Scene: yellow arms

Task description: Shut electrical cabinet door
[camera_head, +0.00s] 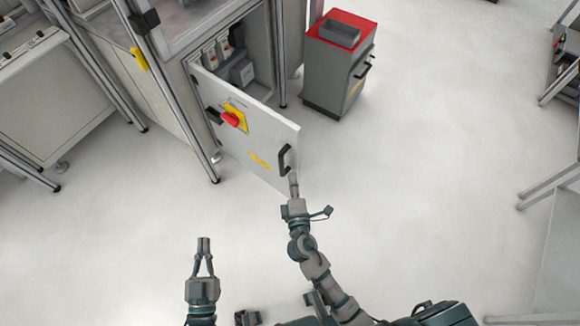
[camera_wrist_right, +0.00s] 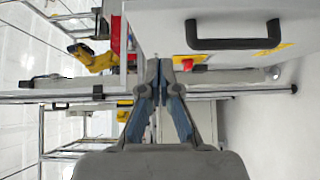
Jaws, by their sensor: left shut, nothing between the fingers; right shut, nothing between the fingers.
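The electrical cabinet door (camera_head: 240,140) is light grey and stands open, swung out from the cabinet (camera_head: 258,50). It carries a red knob on a yellow plate (camera_head: 234,117) and a black handle (camera_head: 284,160) near its free edge. My right gripper (camera_head: 294,180) is shut and empty, close to the door's free edge just below the handle. I cannot tell whether it touches the door. In the right wrist view, the shut fingers (camera_wrist_right: 158,65) point along the door, with the handle (camera_wrist_right: 234,36) to their upper right. My left gripper (camera_head: 203,240) is shut and empty above the floor.
A grey tool cabinet with a red top (camera_head: 340,62) stands right of the open cabinet. Metal-framed workstations (camera_head: 55,95) fill the left. A metal frame (camera_head: 550,185) stands at the right edge. The floor (camera_head: 420,170) between is clear.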

